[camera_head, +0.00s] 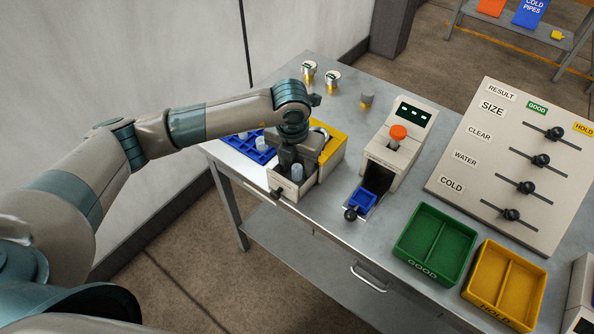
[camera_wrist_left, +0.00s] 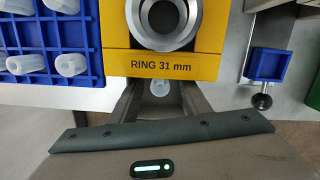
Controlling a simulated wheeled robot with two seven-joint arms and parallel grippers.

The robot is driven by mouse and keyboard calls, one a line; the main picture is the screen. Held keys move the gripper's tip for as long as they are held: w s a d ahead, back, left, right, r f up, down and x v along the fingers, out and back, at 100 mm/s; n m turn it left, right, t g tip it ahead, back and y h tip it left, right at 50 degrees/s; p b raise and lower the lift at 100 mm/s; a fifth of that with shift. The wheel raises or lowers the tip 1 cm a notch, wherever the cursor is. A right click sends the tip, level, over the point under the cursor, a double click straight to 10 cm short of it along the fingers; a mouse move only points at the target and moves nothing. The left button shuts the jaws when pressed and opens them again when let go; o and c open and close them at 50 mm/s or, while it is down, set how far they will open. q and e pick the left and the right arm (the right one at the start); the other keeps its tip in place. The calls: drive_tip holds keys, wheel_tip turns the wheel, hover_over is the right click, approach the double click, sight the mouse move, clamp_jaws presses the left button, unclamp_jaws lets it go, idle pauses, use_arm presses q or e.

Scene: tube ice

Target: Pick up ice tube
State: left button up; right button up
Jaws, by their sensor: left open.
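My left gripper (camera_head: 292,166) reaches down over a beige open-topped box (camera_head: 310,184) at the front left of the metal table. A pale, translucent ice tube (camera_head: 297,173) stands in this box beside the fingers. In the left wrist view the jaws (camera_wrist_left: 160,104) are open, with the ice tube (camera_wrist_left: 160,88) between them; I cannot tell whether they touch it. My right gripper is not in view.
A yellow "RING 31 mm" gauge (camera_wrist_left: 160,66) lies just beyond the jaws. Right of the box stand a beige device (camera_head: 397,150) with a small blue tray (camera_head: 362,199), green (camera_head: 436,245) and yellow (camera_head: 505,284) bins, and a slider panel (camera_head: 505,165).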

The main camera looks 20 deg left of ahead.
sight(297, 167)
use_arm(q)
clamp_jaws()
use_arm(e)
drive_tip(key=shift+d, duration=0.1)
use_arm(q)
drive_tip(key=shift+r, duration=0.15)
